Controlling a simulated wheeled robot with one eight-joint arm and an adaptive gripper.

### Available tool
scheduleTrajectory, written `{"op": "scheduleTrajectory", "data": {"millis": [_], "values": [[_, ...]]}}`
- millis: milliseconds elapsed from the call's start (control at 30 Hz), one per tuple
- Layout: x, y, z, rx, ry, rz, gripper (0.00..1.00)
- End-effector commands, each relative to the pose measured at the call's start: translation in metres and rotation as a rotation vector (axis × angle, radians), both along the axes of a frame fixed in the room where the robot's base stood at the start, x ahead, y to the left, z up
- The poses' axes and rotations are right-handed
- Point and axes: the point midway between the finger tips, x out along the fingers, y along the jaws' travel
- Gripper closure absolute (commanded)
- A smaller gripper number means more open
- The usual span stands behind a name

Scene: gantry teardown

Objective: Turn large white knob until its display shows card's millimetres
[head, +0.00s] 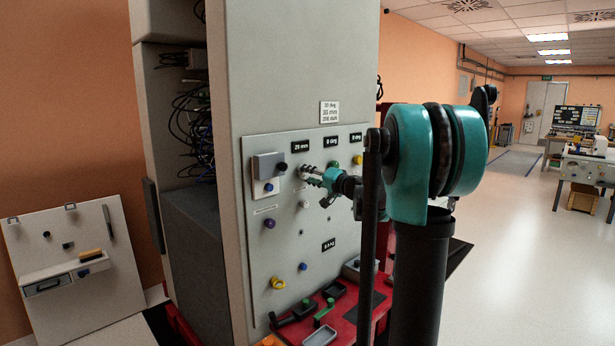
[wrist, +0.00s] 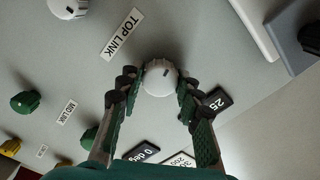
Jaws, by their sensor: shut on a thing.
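The large white knob (wrist: 160,78) sits on the grey panel between the fingers of my gripper (wrist: 157,88). My gripper is shut on it, one finger on each side. In the head view my gripper (head: 311,172) reaches the panel from the right and mostly hides the knob. The knob's display (head: 300,147) seems to read 25 mm; part of it, showing 25, is also in the wrist view (wrist: 217,101).
A grey box with a dark knob (head: 268,165) stands left of my gripper. Another white knob (wrist: 66,7) and a green knob (wrist: 25,102) are on the panel. A red bench (head: 340,318) with trays is below. Open floor (head: 520,220) lies to the right.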

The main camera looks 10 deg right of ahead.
Motion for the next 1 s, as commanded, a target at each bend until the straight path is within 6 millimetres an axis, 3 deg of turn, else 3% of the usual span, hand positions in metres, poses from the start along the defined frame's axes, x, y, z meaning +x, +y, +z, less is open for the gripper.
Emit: {"op": "scheduleTrajectory", "data": {"millis": [400, 1000], "values": [[-0.0005, 0.0, -0.001, -0.173, -0.124, 0.0, 0.94], [-0.0005, 0.0, -0.001, -0.204, -0.146, 0.0, 0.94]]}}
